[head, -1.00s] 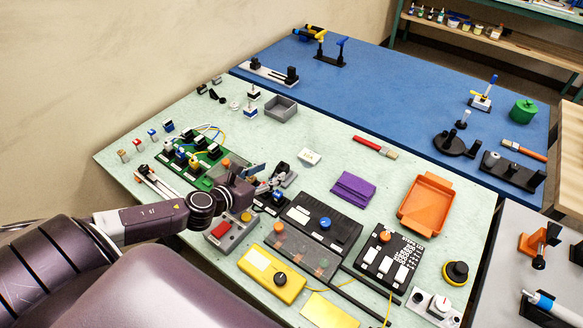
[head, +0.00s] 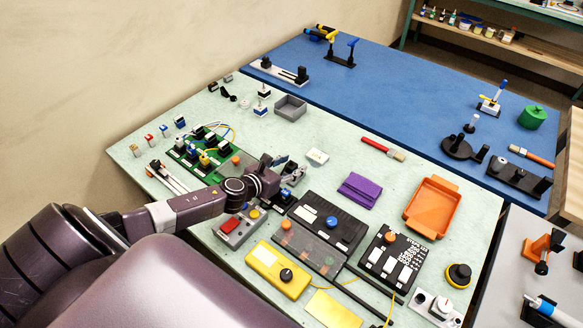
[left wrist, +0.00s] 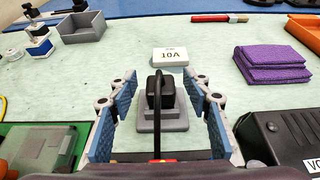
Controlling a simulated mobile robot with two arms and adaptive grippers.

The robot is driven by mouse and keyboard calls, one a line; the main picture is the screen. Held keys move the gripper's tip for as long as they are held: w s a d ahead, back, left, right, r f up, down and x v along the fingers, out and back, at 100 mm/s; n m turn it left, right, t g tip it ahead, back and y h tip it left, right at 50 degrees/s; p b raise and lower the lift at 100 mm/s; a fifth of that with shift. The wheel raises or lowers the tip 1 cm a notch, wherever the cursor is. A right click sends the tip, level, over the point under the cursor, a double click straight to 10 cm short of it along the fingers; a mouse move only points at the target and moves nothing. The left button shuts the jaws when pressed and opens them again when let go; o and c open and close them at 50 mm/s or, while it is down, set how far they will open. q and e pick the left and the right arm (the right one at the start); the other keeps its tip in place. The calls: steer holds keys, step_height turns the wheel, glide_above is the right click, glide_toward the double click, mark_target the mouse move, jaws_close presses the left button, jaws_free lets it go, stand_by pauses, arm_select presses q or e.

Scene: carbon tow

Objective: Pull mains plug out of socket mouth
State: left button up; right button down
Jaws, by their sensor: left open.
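A black mains plug (left wrist: 160,93) with a dark cord sits in a grey stepped socket base (left wrist: 162,119), seen in the left wrist view. The cord runs toward the camera and hides part of the plug. My left gripper (left wrist: 160,82) is open, with one blue-padded finger on each side of the plug. Gaps show between the pads and the plug. In the head view my left gripper (head: 286,169) is over the socket spot and largely covers the plug. My right gripper is not in view.
A green circuit board (head: 205,152) is to the left. A grey tray (head: 290,108) stands farther back.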

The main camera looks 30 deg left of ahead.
arm_select(q)
steer(key=shift+c, duration=0.4)
steer(key=c, duration=1.1)
steer(key=shift+r, duration=0.1)
steer(key=shift+c, duration=0.2)
